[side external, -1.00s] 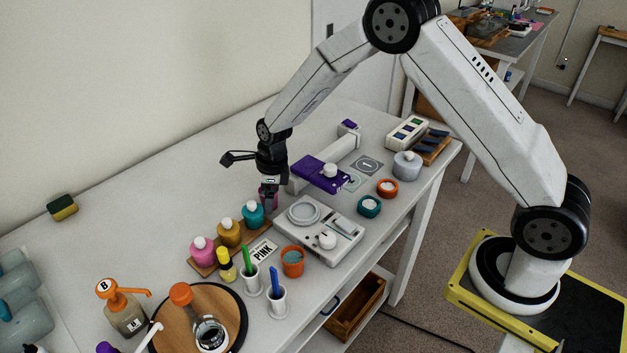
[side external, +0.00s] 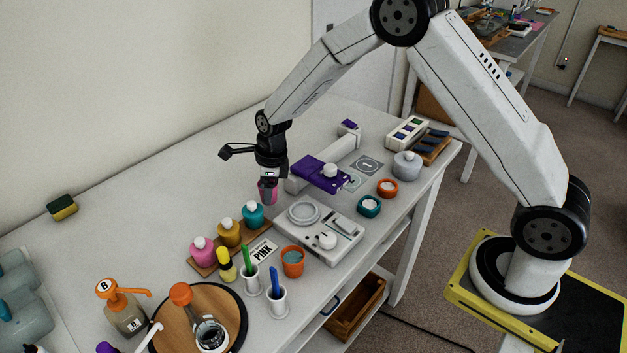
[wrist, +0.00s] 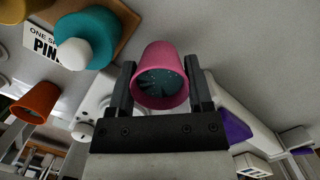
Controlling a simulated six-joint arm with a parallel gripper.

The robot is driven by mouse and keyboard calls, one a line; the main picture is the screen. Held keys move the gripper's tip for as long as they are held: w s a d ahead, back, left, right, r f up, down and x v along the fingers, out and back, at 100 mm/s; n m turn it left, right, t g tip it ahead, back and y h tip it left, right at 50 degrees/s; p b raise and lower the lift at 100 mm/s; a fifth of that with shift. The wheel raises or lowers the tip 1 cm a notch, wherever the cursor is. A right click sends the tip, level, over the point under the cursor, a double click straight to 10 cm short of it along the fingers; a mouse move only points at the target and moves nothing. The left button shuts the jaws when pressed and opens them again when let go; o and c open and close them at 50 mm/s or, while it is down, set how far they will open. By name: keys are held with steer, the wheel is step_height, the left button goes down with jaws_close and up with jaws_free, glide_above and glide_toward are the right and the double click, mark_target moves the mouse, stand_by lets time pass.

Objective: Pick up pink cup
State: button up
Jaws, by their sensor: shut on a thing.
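The pink cup (side external: 268,192) is between the fingers of my gripper (side external: 269,183), behind the scale in the side view. In the wrist view the pink cup (wrist: 161,75) shows its open mouth and a grey-teal inside with small specks. The two dark fingers of my gripper (wrist: 160,88) press against its left and right sides. Whether the cup's base touches the table is hard to tell.
A white scale (side external: 318,230) stands in front of the cup. Teal, yellow and pink bottles stand on a wooden board (side external: 205,268) to the left. A purple and white device (side external: 318,172) is close on the right. The table behind is clear.

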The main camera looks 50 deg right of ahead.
steer(key=s+d+r, duration=0.1)
steer(key=s+r, duration=1)
steer(key=s, duration=0.3)
steer(key=shift+s+r, duration=0.1)
stand_by(0.7)
